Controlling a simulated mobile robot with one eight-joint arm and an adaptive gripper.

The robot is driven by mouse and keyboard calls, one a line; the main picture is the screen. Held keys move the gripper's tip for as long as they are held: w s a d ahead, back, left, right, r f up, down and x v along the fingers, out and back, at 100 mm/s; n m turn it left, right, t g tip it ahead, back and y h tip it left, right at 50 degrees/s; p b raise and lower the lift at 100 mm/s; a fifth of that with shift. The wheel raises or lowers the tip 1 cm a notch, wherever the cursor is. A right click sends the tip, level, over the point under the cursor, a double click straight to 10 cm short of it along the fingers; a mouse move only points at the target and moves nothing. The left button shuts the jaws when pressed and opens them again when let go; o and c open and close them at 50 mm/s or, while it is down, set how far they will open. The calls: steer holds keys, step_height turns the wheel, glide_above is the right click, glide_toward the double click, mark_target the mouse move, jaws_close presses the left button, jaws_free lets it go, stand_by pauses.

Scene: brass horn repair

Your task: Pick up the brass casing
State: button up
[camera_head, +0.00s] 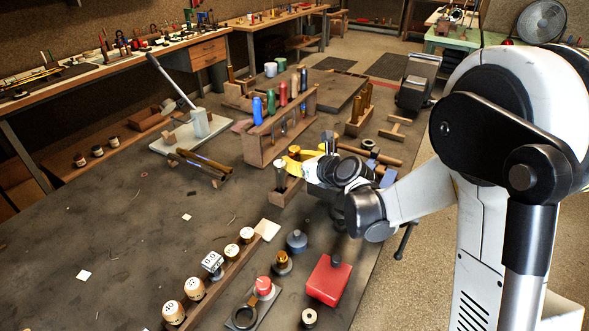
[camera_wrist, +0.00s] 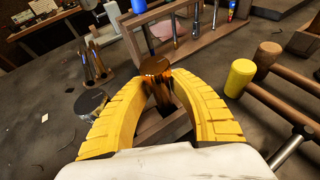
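The brass casing (camera_wrist: 157,72) is a shiny, copper-gold upright cylinder. In the wrist view it stands between the tips of my gripper's two yellow fingers (camera_wrist: 160,82). The fingertips close in on its left and right sides with no clear gap. Its lower part goes down into a brown wooden block (camera_wrist: 158,133), so its foot is hidden. In the head view the casing's gold top (camera_head: 294,150) shows at my gripper (camera_head: 303,157), partly covered by the fingers and wrist.
A dark-topped cylinder (camera_wrist: 90,102) stands close outside the left finger. A yellow-headed mallet (camera_wrist: 240,75) lies to the right. A wooden rack with colored handles (camera_head: 262,148) stands just behind. A red box (camera_head: 328,281) sits at the front; the table's left middle is largely clear.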

jaws_close()
